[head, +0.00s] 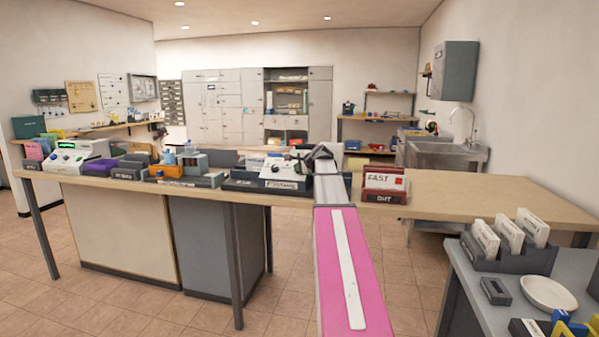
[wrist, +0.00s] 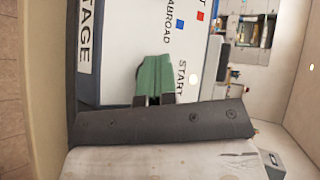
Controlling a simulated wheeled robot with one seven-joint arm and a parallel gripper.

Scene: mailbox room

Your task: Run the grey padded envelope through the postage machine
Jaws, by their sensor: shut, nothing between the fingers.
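The postage machine (head: 278,181) stands on the long wooden counter, with a white sloped panel and a dark front. In the wrist view its white panel (wrist: 116,64) fills the left and middle, with the words ABROAD and START and a blue and a red square. My gripper (head: 319,153) is over the machine's right side in the head view. In the wrist view my gripper (wrist: 154,88) is shut and empty, close to the panel beside START. I cannot tell whether the green piece at its tips touches the panel. I cannot make out the grey padded envelope in either view.
A dark red holder (head: 385,189) with FAST and DHT labels stands to the machine's right. Several small devices and trays crowd the counter to its left. The counter's right part (head: 480,195) is clear. A grey side table (head: 462,262) with a card rack and white dish is front right.

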